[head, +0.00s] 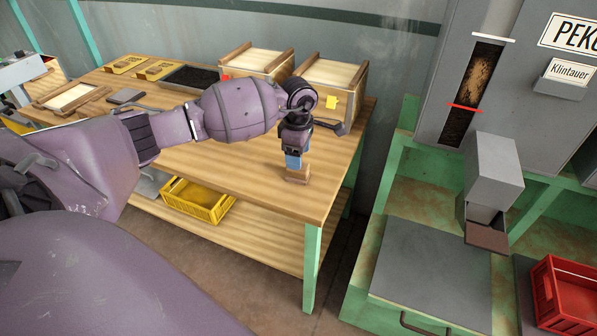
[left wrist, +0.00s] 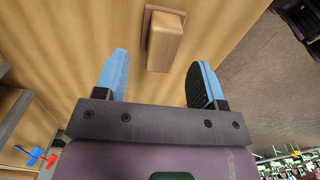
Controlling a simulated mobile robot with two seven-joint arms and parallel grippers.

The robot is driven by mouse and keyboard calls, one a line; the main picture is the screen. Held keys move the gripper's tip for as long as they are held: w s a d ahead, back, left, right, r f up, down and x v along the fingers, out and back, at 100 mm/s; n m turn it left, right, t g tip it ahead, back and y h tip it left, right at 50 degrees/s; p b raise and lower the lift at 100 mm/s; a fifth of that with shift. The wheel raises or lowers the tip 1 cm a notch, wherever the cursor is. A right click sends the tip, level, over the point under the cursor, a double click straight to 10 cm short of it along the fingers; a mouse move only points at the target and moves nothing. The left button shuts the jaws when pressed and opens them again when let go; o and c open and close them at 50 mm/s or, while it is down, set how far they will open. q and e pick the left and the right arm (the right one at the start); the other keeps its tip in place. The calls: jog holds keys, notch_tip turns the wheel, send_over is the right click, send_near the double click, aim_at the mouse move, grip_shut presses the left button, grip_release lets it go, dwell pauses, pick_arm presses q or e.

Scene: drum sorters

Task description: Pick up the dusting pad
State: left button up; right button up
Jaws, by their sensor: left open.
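The dusting pad (head: 299,175) appears to be the small brown wooden block with a wider flat base, standing on the table near its right front corner. In the left wrist view the pad (left wrist: 166,42) shows as a raised grip on a base plate, at the top middle. My left gripper (head: 293,161) points down just above and beside it. Its two blue fingers (left wrist: 158,80) are apart, with the pad beyond their tips and nothing held. The gap between tips and pad is hard to judge. My right gripper is out of view.
The wooden table (head: 240,160) is clear around the pad. Two wooden boxes (head: 331,76) stand at the back, with a dark tray (head: 190,77) to their left. A yellow crate (head: 198,201) sits on the lower shelf. A grey machine (head: 493,165) stands right.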

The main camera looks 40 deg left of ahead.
pick_arm(q)
jog(key=shift+f, duration=0.35)
notch_tip(320, 180, down, 4)
jog(key=shift+f+b, duration=0.2)
jog(key=shift+b, duration=0.1)
jog(key=shift+s+r, duration=0.1)
jog(key=shift+c, duration=1.1)
jog(key=c, duration=0.8)
